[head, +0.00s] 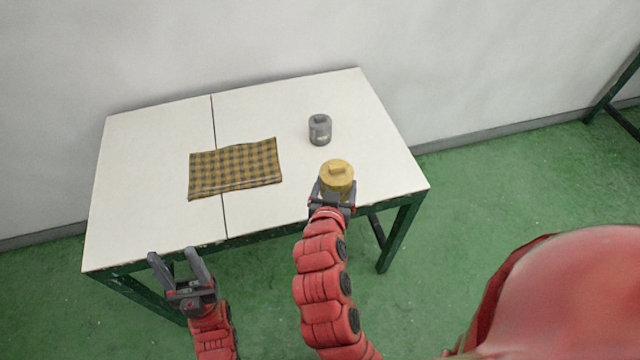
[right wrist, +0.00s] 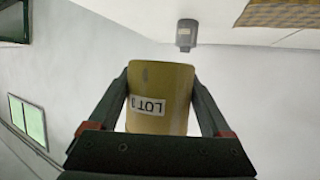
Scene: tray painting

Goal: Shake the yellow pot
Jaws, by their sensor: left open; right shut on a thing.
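The yellow pot (head: 337,174) is a short cylinder with a block-shaped knob on its lid, near the right front edge of the table. My right gripper (head: 333,192) is shut on it, one finger on each side. In the right wrist view the yellow pot (right wrist: 160,90) sits between the fingers, and a white label reading "LOT" with a partly hidden character shows on its side. I cannot tell how high it is above the table. My left gripper (head: 180,268) is open and empty, in front of the table's front left edge.
A grey pot (head: 320,130) with a similar lid stands on the white table (head: 150,140) behind the yellow pot; it also shows in the right wrist view (right wrist: 186,34). A yellow and dark checked cloth (head: 235,168) lies left of it. The table's back left is clear.

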